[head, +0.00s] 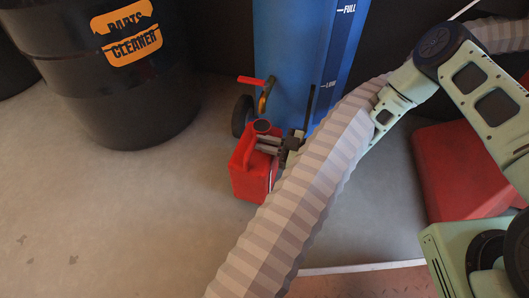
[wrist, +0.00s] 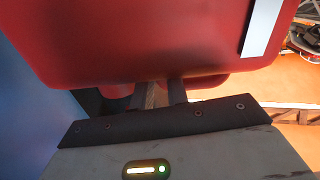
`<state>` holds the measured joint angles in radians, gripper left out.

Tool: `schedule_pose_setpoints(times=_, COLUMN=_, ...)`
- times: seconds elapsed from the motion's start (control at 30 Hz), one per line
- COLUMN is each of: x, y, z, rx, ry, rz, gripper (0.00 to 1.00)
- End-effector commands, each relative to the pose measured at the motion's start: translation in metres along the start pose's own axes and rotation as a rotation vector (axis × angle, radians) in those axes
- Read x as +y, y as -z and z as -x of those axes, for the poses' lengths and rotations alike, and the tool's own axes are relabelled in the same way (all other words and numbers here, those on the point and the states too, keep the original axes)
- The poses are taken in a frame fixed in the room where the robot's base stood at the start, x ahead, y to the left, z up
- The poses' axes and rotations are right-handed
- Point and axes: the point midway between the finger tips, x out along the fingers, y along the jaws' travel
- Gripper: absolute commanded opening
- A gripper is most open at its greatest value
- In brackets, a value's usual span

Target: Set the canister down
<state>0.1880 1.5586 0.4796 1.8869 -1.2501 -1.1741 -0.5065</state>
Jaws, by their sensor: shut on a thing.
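The red canister (head: 252,178) with a dark round cap is upright near the middle of the head view, in front of the blue tank. My gripper (head: 272,146) reaches it from the right and is shut on its upper part. In the wrist view the canister (wrist: 150,45) fills the upper picture, with a white label at its right. My gripper's two dark fingers (wrist: 160,95) run up to its lower edge there, and their tips are hidden. I cannot tell whether the canister's base touches the floor.
A blue tank (head: 290,60) with a wheel stands just behind the canister. A black parts cleaner drum (head: 120,95) stands at the upper left. A red block-like object (head: 460,170) lies at the right. The grey floor (head: 110,220) at the left front is clear.

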Motion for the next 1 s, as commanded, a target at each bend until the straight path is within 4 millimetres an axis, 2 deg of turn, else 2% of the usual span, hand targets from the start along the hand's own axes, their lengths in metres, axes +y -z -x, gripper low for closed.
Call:
schedule_pose_setpoints(times=0.27, x=-0.004, y=-0.033, z=0.000, rx=0.002, ry=-0.001, rz=-0.001, gripper=0.00)
schedule_pose_setpoints(times=0.67, x=-0.004, y=-0.036, z=0.000, rx=0.002, ry=0.000, rz=0.000, gripper=0.00)
schedule_pose_setpoints(times=0.7, x=-0.004, y=-0.036, z=0.001, rx=0.000, ry=0.000, rz=-0.001, gripper=0.24)
schedule_pose_setpoints(times=0.77, x=-0.004, y=-0.036, z=0.001, rx=0.000, ry=0.000, rz=-0.001, gripper=0.37)
schedule_pose_setpoints(times=1.0, x=-0.004, y=-0.036, z=0.001, rx=0.000, ry=0.000, rz=0.000, gripper=0.37)
